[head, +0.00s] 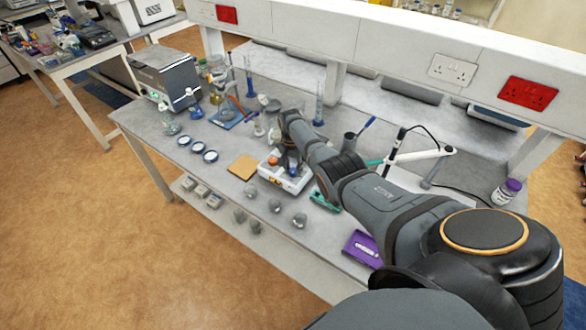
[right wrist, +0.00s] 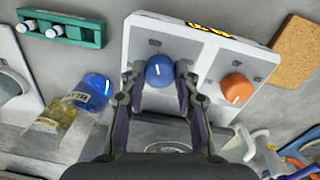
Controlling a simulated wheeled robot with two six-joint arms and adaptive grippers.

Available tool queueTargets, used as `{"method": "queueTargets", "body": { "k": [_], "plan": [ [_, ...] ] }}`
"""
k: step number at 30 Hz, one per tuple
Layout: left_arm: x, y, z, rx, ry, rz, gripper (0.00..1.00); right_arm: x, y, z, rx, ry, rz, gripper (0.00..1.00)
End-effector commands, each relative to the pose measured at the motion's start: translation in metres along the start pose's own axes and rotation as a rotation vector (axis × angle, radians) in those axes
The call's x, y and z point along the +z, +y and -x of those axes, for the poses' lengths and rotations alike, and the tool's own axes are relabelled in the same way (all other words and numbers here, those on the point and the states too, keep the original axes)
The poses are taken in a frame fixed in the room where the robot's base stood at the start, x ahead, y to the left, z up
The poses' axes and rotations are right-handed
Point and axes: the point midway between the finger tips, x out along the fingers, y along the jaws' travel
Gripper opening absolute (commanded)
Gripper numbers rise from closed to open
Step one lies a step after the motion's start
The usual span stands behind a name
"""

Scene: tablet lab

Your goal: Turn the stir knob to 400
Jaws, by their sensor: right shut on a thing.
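The white stirrer unit (head: 285,182) stands on the bench in the head view. Its control face (right wrist: 208,62) fills the middle of the right wrist view, with a blue knob (right wrist: 160,70) and an orange knob (right wrist: 236,88). My right gripper (right wrist: 161,85) is shut on the blue knob, one finger on each side. A short white pointer line shows on the blue knob. The scale numbers are too small to read. In the head view the orange knob (head: 273,160) shows, and my right gripper (head: 290,168) hides the blue one. My left gripper is not in view.
A cork pad (head: 243,167) lies left of the unit. A green rack (head: 325,201) lies on its right, and a purple tray (head: 362,248) is farther right. A blue-capped bottle (right wrist: 68,112) shows left in the wrist view. Glassware stands behind the unit.

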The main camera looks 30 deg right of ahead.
Motion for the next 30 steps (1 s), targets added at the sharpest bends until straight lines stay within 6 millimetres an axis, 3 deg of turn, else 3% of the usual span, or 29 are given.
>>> {"method": "queueTargets", "body": {
  "k": [19,20,21,24,30],
  "plan": [
    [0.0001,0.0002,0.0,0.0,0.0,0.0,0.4,-0.0009,-0.0006,0.0011,-0.002,0.0,-0.046,0.0],
    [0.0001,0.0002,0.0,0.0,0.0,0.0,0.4,-0.0009,-0.0006,0.0011,-0.002,0.0,-0.046,0.33],
    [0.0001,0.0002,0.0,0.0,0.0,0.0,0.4,-0.0009,-0.0006,0.0011,-0.002,0.0,-0.045,0.39],
    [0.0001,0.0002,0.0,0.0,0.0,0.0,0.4,-0.0007,-0.0005,0.0009,-0.002,0.0,-0.045,0.52],
    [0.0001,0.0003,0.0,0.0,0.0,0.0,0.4,-0.0004,-0.0002,0.0004,-0.001,-0.001,-0.045,0.54]
  ]
}}
